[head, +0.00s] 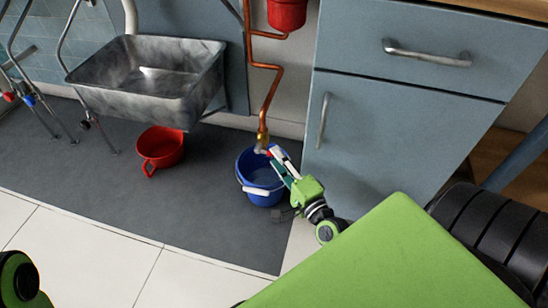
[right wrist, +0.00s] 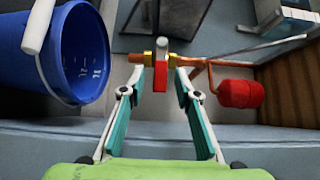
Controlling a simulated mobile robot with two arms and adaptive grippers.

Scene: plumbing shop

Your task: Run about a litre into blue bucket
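The blue bucket (head: 250,180) stands on the dark floor mat under the end of a copper pipe, and also fills the upper left of the right wrist view (right wrist: 35,62). It has a white-gripped handle, and marks show on its inner wall. A brass valve (right wrist: 146,57) with a red lever (right wrist: 160,78) sits on the pipe above the bucket. My right gripper (head: 273,156) is at the valve. In the right wrist view its two fingers (right wrist: 159,75) are apart, one on each side of the red lever, with gaps visible. My left gripper is not in view.
A metal sink (head: 150,85) hangs at the left, with a red jug-like pot (head: 162,146) on the mat below it. A grey-blue cabinet (head: 400,140) stands close at the right. A red vessel (head: 287,13) sits on the copper pipe (head: 275,85). Floor in front is clear.

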